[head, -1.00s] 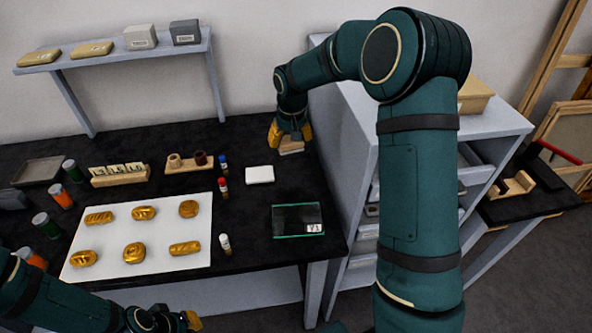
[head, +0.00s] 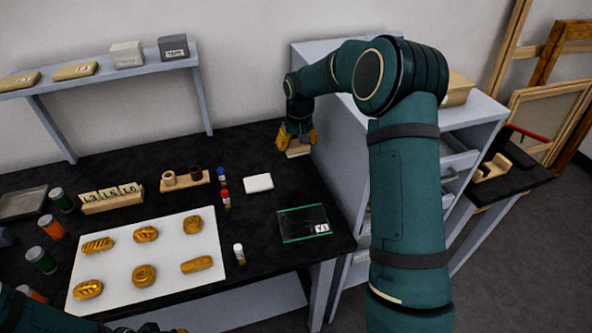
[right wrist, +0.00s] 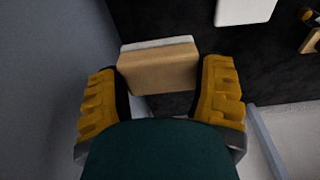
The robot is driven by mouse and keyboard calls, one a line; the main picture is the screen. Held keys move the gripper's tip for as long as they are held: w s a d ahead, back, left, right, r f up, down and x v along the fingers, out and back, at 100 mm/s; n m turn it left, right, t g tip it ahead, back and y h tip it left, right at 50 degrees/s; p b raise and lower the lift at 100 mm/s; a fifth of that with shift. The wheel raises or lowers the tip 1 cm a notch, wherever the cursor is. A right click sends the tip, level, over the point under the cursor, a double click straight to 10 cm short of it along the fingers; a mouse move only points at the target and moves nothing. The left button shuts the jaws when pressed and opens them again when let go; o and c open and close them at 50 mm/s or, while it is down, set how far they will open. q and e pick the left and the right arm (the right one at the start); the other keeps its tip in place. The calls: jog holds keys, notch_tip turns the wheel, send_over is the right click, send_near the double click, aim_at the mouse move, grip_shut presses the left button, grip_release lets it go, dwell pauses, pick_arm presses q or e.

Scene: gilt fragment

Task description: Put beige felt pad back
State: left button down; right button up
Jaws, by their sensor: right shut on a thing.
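My right gripper (head: 297,142) is at the back right of the black table, beside the grey cabinet. It is shut on a beige block-like pad (head: 298,153) with a pale layer along one side. In the right wrist view the pad (right wrist: 158,70) sits between the two yellow fingers. I cannot tell whether it touches the table top. Two similar beige pads with labels lie on the wall shelf, one at the left (head: 18,81) and one beside it (head: 76,71). My left gripper (head: 150,328) is cut off at the bottom edge, and its jaws are unclear.
The grey cabinet (head: 335,97) stands close right of my right gripper. A white block (head: 258,183) and a glass plate (head: 290,226) lie nearer on the table (head: 255,283). A white sheet (head: 165,263) bears several gilt pieces. A grey shelf (head: 110,73) hangs behind.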

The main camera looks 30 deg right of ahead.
aim_at(299, 146)
notch_tip(299, 146, down, 9)
jog(key=shift+r+b, duration=0.1)
jog(key=shift+b, duration=0.5)
jog(key=o, duration=1.1)
jog(key=shift+c, duration=0.2)
jog(key=r, duration=0.4)
jog(key=s+r+p, duration=0.1)
jog(key=r, duration=0.7)
jog(key=shift+s+a+p, duration=0.2)
jog(key=shift+s+p, duration=0.1)
jog(key=shift+s, duration=0.1)
